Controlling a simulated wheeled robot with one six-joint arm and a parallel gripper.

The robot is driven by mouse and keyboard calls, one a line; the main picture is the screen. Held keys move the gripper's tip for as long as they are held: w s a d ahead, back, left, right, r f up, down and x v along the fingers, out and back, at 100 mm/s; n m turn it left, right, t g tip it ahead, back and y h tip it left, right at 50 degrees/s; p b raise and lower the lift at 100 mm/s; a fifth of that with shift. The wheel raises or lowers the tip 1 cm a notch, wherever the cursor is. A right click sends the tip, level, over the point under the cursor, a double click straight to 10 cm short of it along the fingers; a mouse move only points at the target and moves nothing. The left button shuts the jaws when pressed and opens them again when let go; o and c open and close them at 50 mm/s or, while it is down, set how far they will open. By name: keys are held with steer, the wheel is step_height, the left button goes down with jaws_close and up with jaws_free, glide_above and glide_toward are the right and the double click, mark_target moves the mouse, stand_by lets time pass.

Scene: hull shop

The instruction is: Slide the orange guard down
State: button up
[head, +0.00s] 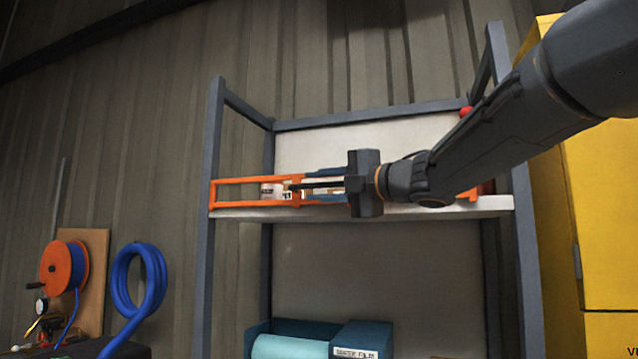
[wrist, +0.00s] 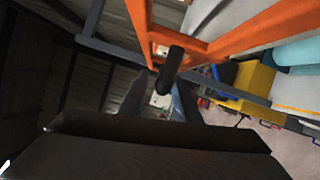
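The orange guard (head: 250,181) is an open frame of bars across the front of the upper shelf. It also fills the top of the wrist view (wrist: 250,35). A short dark handle (wrist: 172,66) sticks out from its upright bar toward my gripper. My gripper (head: 308,186) is in front of the guard, its fingers pointing at this upright. In the wrist view the fingers (wrist: 158,95) are apart, with a gap between them, and the handle is just beyond or between their tips. I cannot tell whether they touch it. My gripper hides the guard's middle.
Small labelled jars (head: 271,191) stand behind the guard on the white shelf (head: 420,208). Grey posts (head: 213,150) frame the rack. A teal bin (head: 360,338) with a pale roll is below. A yellow cabinet (head: 600,220) stands right; a blue hose (head: 122,280) hangs left.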

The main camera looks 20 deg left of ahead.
jaws_close()
step_height(320, 180, down, 10)
steer(key=b, duration=0.7)
steer(key=shift+r+b, duration=0.2)
steer(key=shift+b, duration=0.15)
steer(key=shift+f, duration=0.1)
jaws_free()
